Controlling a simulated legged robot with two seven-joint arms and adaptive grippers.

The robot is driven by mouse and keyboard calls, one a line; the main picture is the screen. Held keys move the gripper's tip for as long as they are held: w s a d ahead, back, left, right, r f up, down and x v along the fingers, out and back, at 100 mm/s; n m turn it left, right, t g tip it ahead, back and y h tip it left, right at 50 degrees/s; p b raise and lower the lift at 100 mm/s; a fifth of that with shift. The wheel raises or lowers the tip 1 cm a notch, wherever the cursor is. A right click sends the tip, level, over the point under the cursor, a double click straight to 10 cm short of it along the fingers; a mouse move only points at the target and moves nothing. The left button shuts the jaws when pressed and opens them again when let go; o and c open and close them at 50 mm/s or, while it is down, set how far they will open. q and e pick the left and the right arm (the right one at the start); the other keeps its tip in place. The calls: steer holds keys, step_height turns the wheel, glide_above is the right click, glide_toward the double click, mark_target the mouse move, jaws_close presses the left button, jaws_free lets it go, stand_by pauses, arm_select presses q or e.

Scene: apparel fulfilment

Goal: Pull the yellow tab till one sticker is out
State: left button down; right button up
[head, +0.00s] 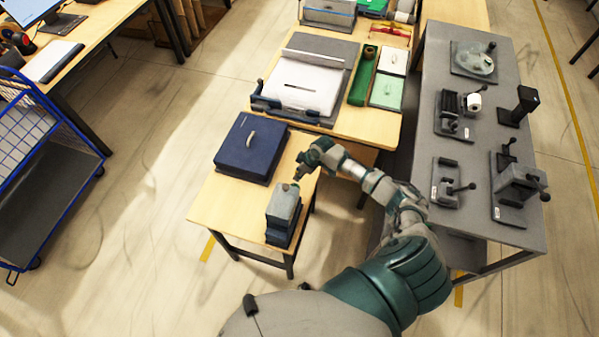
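A small grey box-shaped device (283,207) with a dark base stands near the front right corner of the small wooden table (215,207). It looks like the sticker dispenser, but this is not certain. I cannot make out a yellow tab or a sticker on it at this size. My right gripper (299,176) is just above and behind the device's top far end, with its fingers pointing down toward it. Whether they touch it or hold anything is too small to tell. My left gripper is not in view.
A dark blue case (251,148) with a handle lies behind the device on the same table. Beyond is a larger table with a white-topped press (303,84) and green trays (387,90). A grey bench (475,130) with several fixtures stands at right. A blue cart (45,150) is at left.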

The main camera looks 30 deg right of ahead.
steer(key=v, duration=1.1)
steer(key=shift+d+r, duration=0.3)
steer(key=shift+s, duration=0.15)
